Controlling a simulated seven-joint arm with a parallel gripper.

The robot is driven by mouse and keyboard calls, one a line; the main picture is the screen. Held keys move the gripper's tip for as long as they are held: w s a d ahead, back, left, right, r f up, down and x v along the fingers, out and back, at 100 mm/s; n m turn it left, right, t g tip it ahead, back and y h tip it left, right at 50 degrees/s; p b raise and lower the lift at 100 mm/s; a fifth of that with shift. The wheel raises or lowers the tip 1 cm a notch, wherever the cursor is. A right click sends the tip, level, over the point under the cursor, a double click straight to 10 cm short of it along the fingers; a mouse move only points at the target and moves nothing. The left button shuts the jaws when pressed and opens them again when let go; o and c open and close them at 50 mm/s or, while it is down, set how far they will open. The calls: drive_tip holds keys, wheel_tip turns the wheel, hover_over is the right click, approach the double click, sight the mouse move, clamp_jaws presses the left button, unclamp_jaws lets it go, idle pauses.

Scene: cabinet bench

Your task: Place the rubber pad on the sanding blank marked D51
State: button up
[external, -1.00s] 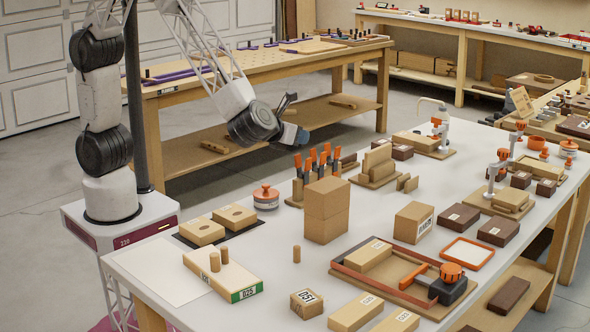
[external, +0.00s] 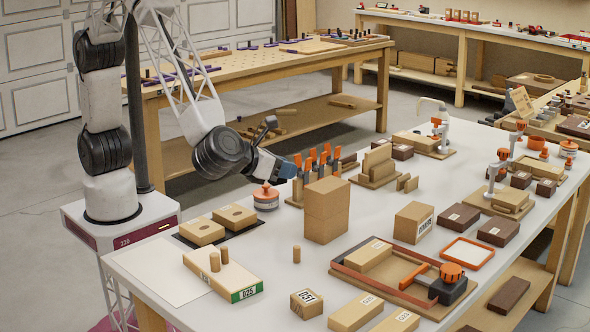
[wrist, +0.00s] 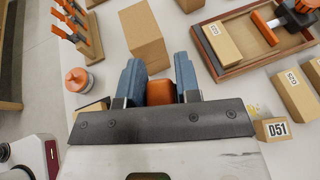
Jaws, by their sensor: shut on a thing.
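My gripper (external: 290,170) is over the back left part of the white bench, high above it, near the orange-topped jar. In the wrist view its blue fingers (wrist: 159,85) are shut on an orange, block-like piece, which I take as the rubber pad (wrist: 160,92). The pad is hidden in the external view. The sanding blank marked D51 (external: 307,304) is a small tan block near the bench's front edge. It also shows at the lower right of the wrist view (wrist: 274,129), apart from my gripper. Nothing is seen on its top.
The jar (external: 266,198) and a rack of orange-handled tools (external: 315,165) are close by. A small dowel (external: 296,254), a walled tray (external: 340,268) and labelled blanks (external: 356,312) surround D51.

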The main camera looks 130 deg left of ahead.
drive_tip(key=w+d+m+t, duration=0.1)
drive_tip(key=w+d, duration=0.3)
drive_tip(key=d, duration=0.7)
wheel_tip(320, 180, down, 12)
drive_tip(key=shift+d+m+t+h, duration=0.15)
drive_tip(key=shift+m+t+h, duration=0.15)
drive_tip(key=shift+h, duration=0.1)
drive_tip(key=shift+w, duration=0.15)
hover_over(313, 295)
drive_tip(key=shift+f, duration=0.7)
drive_tip(key=shift+f, duration=1.75)
drive_tip(key=shift+f, duration=0.1)
